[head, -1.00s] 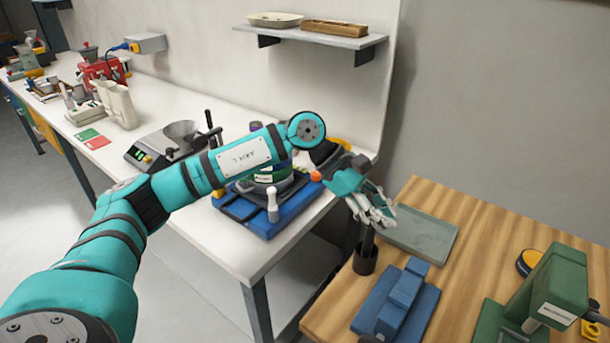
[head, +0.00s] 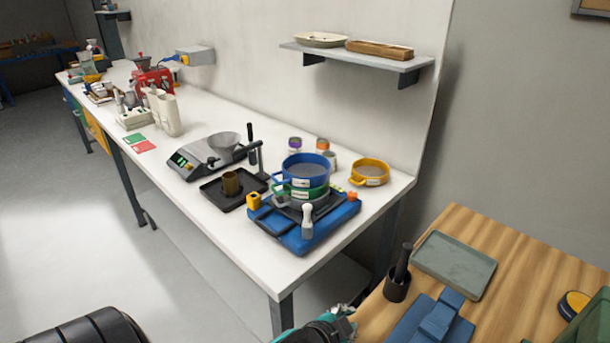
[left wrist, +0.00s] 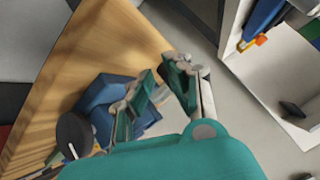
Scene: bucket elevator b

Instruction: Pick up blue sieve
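The blue sieve (head: 305,168) sits on top of a green sieve (head: 302,190) on a blue shaker base (head: 305,232) near the right end of the white bench. Its round top faces up, and I see a small pale label on its side. My left gripper (head: 342,318) is only partly in the head view, at the bottom edge, in front of the bench and well apart from the sieve. In the left wrist view its two fingers (left wrist: 160,75) are spread with nothing between them. My right gripper is not in view.
A yellow sieve (head: 370,173) and small jars stand behind the stack. A scale (head: 205,160) and black tray (head: 234,190) lie left of it. A wall shelf (head: 358,57) hangs above. A wooden table (head: 455,225) stands at the right; bare floor lies left.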

